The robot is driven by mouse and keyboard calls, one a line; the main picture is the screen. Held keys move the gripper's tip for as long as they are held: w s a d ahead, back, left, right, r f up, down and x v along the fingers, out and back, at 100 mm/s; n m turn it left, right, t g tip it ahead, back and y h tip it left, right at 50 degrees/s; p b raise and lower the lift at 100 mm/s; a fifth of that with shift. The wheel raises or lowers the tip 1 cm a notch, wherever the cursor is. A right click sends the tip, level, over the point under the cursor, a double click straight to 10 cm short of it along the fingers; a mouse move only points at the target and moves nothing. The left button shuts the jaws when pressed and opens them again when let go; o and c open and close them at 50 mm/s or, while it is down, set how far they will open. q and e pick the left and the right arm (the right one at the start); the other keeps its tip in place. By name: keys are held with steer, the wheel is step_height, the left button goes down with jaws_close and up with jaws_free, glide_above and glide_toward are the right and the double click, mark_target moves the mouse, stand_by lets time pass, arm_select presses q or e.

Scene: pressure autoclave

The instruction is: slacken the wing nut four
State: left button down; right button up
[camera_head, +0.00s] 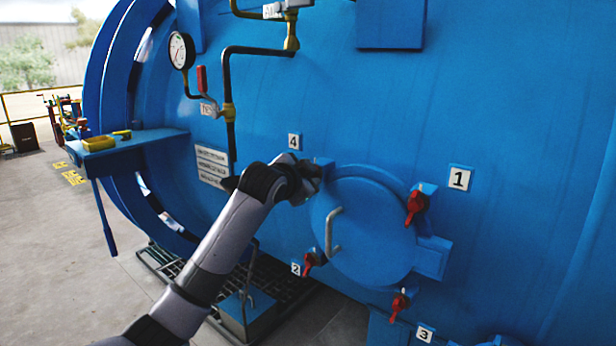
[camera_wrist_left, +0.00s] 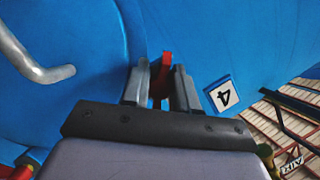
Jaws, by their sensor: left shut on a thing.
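In the head view my left arm reaches to the upper left of the round blue hatch (camera_head: 367,235), beside the label 4 (camera_head: 295,141). My left gripper (camera_head: 310,178) hides wing nut four there. In the left wrist view the left gripper (camera_wrist_left: 160,85) is shut on the red wing nut four (camera_wrist_left: 166,62), whose top shows between the two fingers. The label 4 (camera_wrist_left: 224,95) is just right of the fingers. Red wing nuts also sit by label 1 (camera_head: 416,205), label 2 (camera_head: 310,262) and label 3 (camera_head: 399,305). My right gripper is not in view.
A bent grey handle (camera_head: 330,232) stands out from the hatch; it shows at the left in the left wrist view (camera_wrist_left: 35,65). A pipe with a gauge (camera_head: 181,51) and red-handled valve (camera_head: 202,80) is up left. A blue shelf (camera_head: 125,145) juts out at the left.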

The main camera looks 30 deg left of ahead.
arm_select(q)
steer(key=shift+f+n+g+h, duration=0.15)
steer(key=shift+n+g+h, duration=0.2)
steer(key=shift+n, duration=0.45)
steer(key=c, duration=1)
jaws_free()
steer(key=shift+o, duration=0.2)
steer(key=b+v, duration=0.1)
steer(key=v, duration=0.6)
steer(key=shift+s, duration=0.1)
